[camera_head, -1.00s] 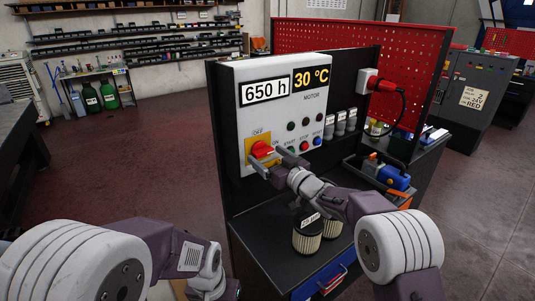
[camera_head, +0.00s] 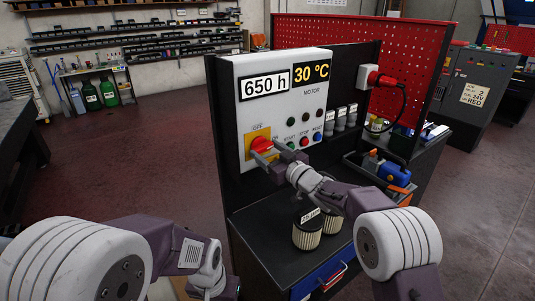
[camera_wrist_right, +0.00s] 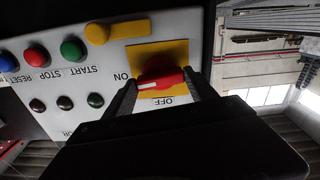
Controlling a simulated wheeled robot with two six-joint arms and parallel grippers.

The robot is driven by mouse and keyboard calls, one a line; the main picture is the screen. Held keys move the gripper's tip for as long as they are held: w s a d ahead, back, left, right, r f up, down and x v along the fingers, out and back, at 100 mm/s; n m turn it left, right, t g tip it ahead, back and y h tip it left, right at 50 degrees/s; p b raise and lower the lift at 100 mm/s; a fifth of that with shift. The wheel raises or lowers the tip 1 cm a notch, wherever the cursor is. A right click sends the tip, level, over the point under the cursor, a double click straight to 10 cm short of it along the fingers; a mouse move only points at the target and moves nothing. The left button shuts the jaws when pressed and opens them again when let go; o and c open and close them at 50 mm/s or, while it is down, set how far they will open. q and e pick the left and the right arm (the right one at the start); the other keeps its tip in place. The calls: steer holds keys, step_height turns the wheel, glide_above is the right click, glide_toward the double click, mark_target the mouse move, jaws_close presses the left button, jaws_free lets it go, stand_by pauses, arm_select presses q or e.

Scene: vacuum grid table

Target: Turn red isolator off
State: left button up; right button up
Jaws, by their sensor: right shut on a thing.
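The red isolator (camera_head: 261,144) is a rotary knob on a yellow plate (camera_head: 250,155) on the front of the white control box (camera_head: 240,90). In the right wrist view, which shows the panel upside down, the knob (camera_wrist_right: 160,75) has a white mark on its handle pointing toward the ON label; OFF is just below it. My right gripper (camera_head: 268,157) is at the knob, its two fingers (camera_wrist_right: 165,88) on either side of the handle, shut on it. My left arm shows at the bottom of the head view, but its fingers are out of frame.
Start, stop and reset buttons (camera_head: 304,142) sit right of the knob. Two filters (camera_head: 307,237) stand on the dark bench below. A blue and orange tool (camera_head: 390,172) lies to the right. A red plug (camera_head: 372,78) is on the side, before a red pegboard (camera_head: 430,50).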

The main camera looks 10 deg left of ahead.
steer(key=n+b, duration=0.2)
steer(key=n, duration=0.1)
steer(key=shift+f+n, duration=0.25)
steer(key=shift+n, duration=0.05)
steer(key=n+b, duration=0.3)
steer(key=n, duration=0.1)
steer(key=shift+n, duration=0.3)
steer(key=n+b, duration=0.2)
steer(key=n, duration=0.2)
steer(key=shift+r+n+b, duration=0.1)
steer(key=shift+n+b, duration=1.05)
steer(key=shift+n, duration=0.95)
steer(key=o, duration=1.4)
steer(key=shift+c, duration=0.2)
steer(key=shift+r, duration=0.1)
